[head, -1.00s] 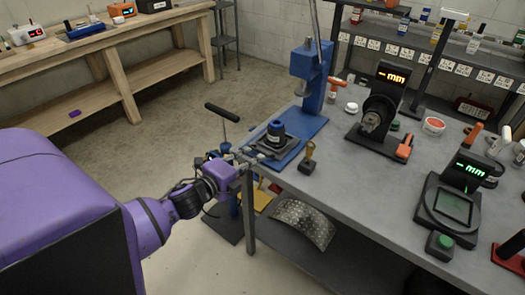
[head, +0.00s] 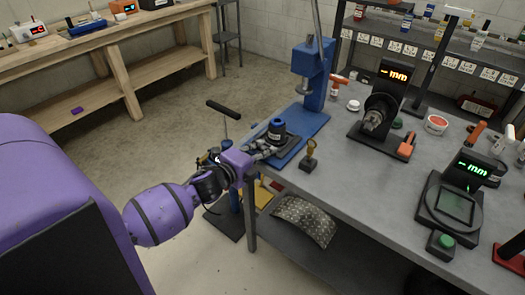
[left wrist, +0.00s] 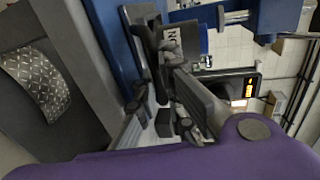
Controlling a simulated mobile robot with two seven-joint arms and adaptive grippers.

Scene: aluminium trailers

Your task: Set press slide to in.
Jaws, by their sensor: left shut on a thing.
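The blue press (head: 314,68) stands upright on its blue base plate (head: 310,124) at the table's left end. The dark press slide (head: 291,143) sits on the front part of that base, short of the column, with a black round piece with a blue top (head: 277,129) on it. My left gripper (head: 262,151) is at the slide's near left end and shut on it; the fingers hide the gripped part. In the left wrist view the fingers (left wrist: 168,55) close at a dark part beside a white label, with the blue press beyond. My right gripper is out of view.
A brass-topped small stand (head: 310,157) is just right of the slide. A dark gauge with an orange display (head: 385,100) and one with a green display (head: 455,195) stand further right. A black-handled bar (head: 223,111) rises left of my gripper.

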